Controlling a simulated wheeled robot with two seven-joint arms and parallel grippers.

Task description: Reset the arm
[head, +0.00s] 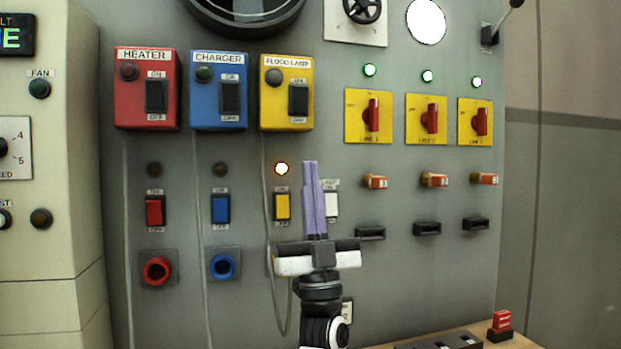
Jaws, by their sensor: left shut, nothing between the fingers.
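My left gripper (310,166) is in the lower middle of the head view, in front of the grey panel (240,310). Its two purple fingers point up and are shut together with nothing between them. The fingers stand between a yellow rocker switch (283,206) on their left and a white rocker switch (332,205) on their right. The white switch and its label are partly covered by the fingers. I cannot tell how far the fingertips are from the panel. My right gripper is not in view.
The panel carries a red HEATER box (129,95), a blue CHARGER box (205,97) and a yellow FLOOD LAMP box (273,98). A lamp (282,169) glows above the yellow switch. Red rotary switches (371,114) are at right. A wooden table (512,342) is lower right.

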